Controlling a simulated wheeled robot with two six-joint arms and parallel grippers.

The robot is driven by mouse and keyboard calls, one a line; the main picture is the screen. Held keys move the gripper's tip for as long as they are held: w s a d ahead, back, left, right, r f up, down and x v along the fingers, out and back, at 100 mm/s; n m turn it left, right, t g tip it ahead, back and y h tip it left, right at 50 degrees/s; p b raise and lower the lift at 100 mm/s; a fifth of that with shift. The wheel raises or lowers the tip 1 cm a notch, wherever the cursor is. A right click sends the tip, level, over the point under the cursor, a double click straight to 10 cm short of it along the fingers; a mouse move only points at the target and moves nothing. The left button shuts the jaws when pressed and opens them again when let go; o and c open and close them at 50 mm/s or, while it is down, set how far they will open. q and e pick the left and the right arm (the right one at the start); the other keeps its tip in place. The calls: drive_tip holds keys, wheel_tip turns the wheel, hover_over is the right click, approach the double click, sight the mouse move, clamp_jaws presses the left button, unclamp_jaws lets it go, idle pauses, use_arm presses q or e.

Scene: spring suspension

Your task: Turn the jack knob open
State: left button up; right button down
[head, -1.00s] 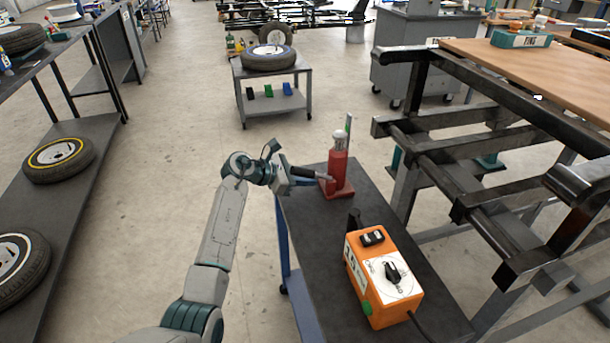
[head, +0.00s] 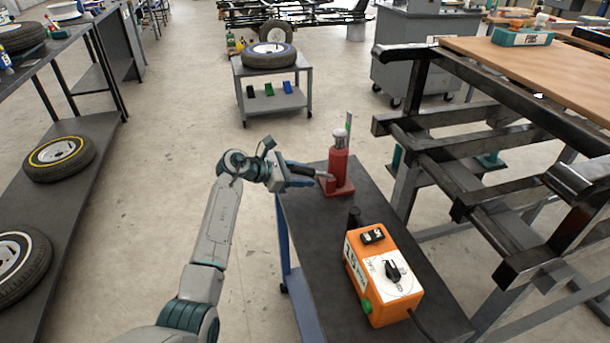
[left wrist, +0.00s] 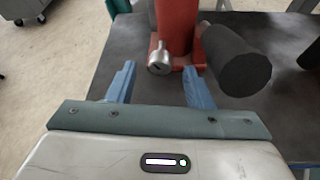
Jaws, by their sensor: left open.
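The red jack (head: 341,168) stands upright on a dark-topped cart. In the left wrist view its red body (left wrist: 178,22) is at the top centre. A small silver knob (left wrist: 160,60) sticks out low on its near side. A thick black cylinder (left wrist: 238,58) juts toward the camera just right of the knob. My left gripper (left wrist: 160,84) is open, its two blue fingers apart, with the knob just beyond and between their tips. It appears empty. In the head view my left gripper (head: 300,180) is left of the jack's base. The knob is too small to make out there.
A dark metal frame (head: 480,180) stands close on the right. The floor left of the cart is clear.

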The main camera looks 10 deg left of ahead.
use_arm(q)
drive_tip(key=v, duration=0.9)
drive_tip(key=shift+a, duration=0.2)
drive_tip(key=shift+s, duration=0.1)
